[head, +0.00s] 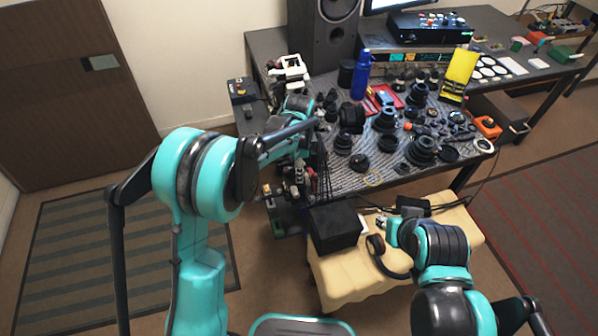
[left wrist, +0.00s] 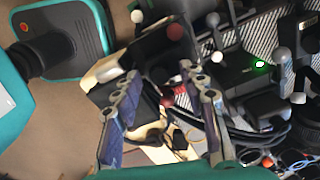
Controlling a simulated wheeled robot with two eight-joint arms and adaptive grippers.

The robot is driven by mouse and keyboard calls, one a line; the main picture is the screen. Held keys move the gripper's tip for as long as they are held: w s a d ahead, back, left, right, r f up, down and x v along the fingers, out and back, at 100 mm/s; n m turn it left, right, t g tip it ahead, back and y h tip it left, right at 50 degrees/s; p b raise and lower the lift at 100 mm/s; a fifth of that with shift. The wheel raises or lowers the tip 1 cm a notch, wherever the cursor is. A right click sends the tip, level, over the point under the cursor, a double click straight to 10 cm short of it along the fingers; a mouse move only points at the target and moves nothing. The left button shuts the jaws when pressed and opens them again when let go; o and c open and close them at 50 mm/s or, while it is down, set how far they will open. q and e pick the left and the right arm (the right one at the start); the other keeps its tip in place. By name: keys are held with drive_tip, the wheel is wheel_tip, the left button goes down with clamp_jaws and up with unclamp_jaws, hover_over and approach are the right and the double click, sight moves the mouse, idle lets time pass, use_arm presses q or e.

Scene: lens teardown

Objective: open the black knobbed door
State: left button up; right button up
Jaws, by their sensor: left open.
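I cannot single out the black knobbed door for certain. In the left wrist view several black parts carry round white and red knobs. A dark red knob (left wrist: 175,32) is just beyond my left gripper (left wrist: 160,76), and a red ball (left wrist: 166,101) shows between its fingers. The fingers are spread apart and nothing is seen held. In the head view my left gripper (head: 298,186) points down at the table's left front edge, partly hidden among dark parts. My right gripper (head: 382,222) is over the cream-covered stool, too small to tell its opening.
The table (head: 345,180) is crowded with black lens parts, a blue bottle (head: 361,75) and a yellow stand (head: 458,73). A black box (head: 335,227) sits on the cream-covered stool (head: 335,285). A brown door (head: 65,85) is far left. Floor at left is clear.

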use_arm(q)
drive_tip(key=shift+f, duration=0.15)
clamp_jaws()
drive_tip(key=shift+w+a+r+g+h+p, duration=0.15)
drive_tip(key=shift+w+r+g+h+p, duration=0.15)
drive_tip(key=shift+g, duration=0.25)
drive_tip(key=shift+w+a+r+g+h+p, duration=0.1)
drive_tip(key=shift+w+a+g+h+p, duration=0.1)
drive_tip(key=shift+w+g, duration=0.3)
drive_tip(key=shift+w+a+r+g+h, duration=0.15)
drive_tip(key=shift+w+g+h, duration=0.15)
drive_tip(key=shift+g, duration=0.5)
drive_tip(key=shift+w+a+g+h, duration=0.1)
drive_tip(key=shift+w+g+h, duration=0.2)
drive_tip(key=shift+g, duration=0.45)
unclamp_jaws()
drive_tip(key=shift+r, duration=0.1)
drive_tip(key=v, duration=1.2)
